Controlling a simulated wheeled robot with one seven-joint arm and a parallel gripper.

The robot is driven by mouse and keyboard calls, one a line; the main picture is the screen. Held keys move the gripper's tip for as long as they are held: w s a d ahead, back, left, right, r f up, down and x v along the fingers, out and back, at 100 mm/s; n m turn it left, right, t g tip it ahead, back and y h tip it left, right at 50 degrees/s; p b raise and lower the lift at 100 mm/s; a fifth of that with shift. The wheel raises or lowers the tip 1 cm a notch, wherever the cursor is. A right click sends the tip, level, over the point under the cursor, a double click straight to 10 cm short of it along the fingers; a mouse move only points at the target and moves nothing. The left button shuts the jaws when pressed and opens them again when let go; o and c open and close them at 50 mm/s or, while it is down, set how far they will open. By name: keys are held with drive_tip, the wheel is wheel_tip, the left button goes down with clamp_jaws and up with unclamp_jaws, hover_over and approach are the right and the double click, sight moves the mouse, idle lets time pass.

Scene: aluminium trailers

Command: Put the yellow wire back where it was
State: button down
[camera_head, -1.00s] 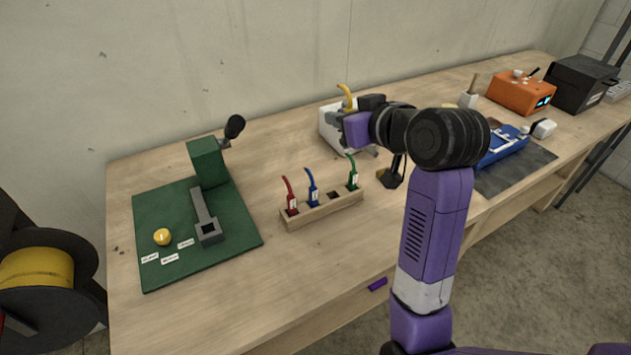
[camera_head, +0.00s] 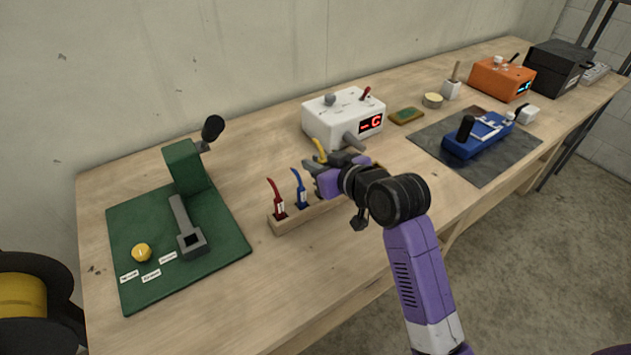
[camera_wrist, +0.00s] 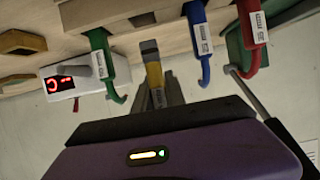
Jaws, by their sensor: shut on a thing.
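My gripper (camera_head: 322,172) is shut on the yellow wire (camera_head: 320,150) and holds it at the wooden rack (camera_head: 285,223). The wire (camera_wrist: 154,74) also shows between my fingers (camera_wrist: 158,92) in the wrist view, with its end toward the rack. An empty hole (camera_wrist: 142,19) in the rack lies between the green wire (camera_wrist: 104,52) and the blue wire (camera_wrist: 197,38), roughly in line with the yellow wire's end, which looks apart from it. The red wire (camera_head: 277,198) and blue wire (camera_head: 300,188) stand in the rack. My gripper hides the rack's right part in the head view.
A white box with a red display (camera_head: 343,117) stands behind my gripper. A green board with a lever press (camera_head: 220,262) lies to the left. A blue device (camera_head: 478,137) on a dark mat (camera_head: 520,152) is to the right. Bare table lies in front of the rack.

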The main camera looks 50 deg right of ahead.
drive_tip(key=shift+f, duration=2.5)
drive_tip(key=shift+f, duration=0.15)
drive_tip(key=c, duration=1.4)
unclamp_jaws()
drive_tip(key=shift+o, duration=0.2)
